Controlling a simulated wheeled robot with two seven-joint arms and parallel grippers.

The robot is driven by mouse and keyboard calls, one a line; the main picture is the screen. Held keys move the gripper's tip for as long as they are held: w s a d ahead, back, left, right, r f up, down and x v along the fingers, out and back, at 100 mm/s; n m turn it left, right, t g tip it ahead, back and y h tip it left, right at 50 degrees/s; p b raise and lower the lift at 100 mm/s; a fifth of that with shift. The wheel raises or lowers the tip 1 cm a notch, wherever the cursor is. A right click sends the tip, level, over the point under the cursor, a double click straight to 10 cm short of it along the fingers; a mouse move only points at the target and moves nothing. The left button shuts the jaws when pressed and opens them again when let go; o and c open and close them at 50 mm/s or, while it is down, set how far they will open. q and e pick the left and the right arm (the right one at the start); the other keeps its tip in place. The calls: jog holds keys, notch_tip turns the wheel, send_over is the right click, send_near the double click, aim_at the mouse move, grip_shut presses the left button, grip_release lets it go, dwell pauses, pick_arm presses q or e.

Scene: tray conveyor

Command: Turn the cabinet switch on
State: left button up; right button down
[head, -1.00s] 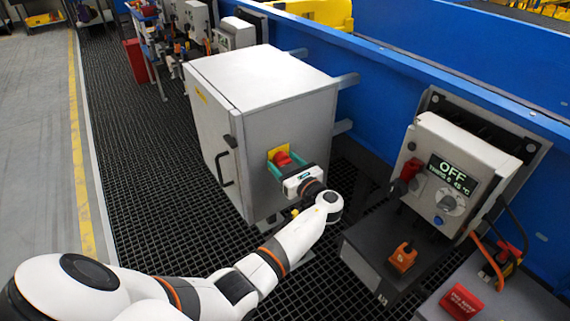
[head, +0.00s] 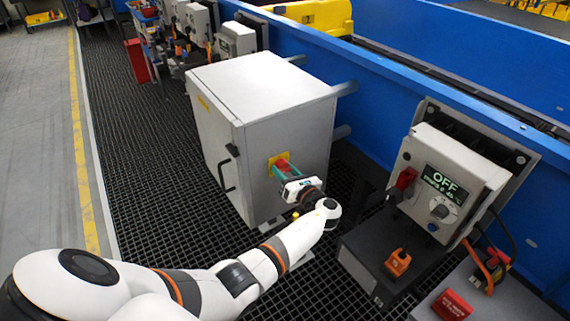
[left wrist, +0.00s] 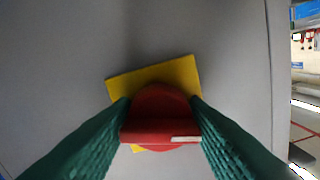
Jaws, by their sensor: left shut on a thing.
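The grey cabinet (head: 245,120) stands on the black grating floor. Its switch is a red knob (head: 281,162) on a yellow plate (head: 272,161), on the cabinet side facing me. In the left wrist view the red knob (left wrist: 160,115) sits between the two green fingers, and the yellow plate (left wrist: 183,72) shows tilted behind it. My left gripper (head: 284,168) is shut on the red knob, with a finger on either side of it. The knob's far parts are hidden by the fingers. My right gripper is not seen.
A control box with a screen reading OFF (head: 444,180) stands at the right, with a red handle (head: 406,179) and an orange switch (head: 397,263) near it. A blue rail (head: 370,85) runs behind the cabinet. The grating (head: 150,200) left of the cabinet is clear.

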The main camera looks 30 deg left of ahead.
pick_arm(q)
jog(key=m+p, duration=0.3)
jog(key=shift+r+m, duration=0.25)
jog(key=shift+m, duration=0.15)
jog(key=m+p, duration=0.2)
jog(key=m, duration=0.1)
jog(key=shift+m+p, duration=0.3)
jog(key=shift+p, duration=0.05)
jog(key=m+p, duration=0.1)
jog(key=m, duration=0.2)
jog(key=shift+m, duration=0.3)
jog(key=shift+s+f+m+p, duration=0.15)
jog(key=shift+m+p, duration=0.35)
jog(key=shift+m, duration=1.4)
jog(key=o, duration=1)
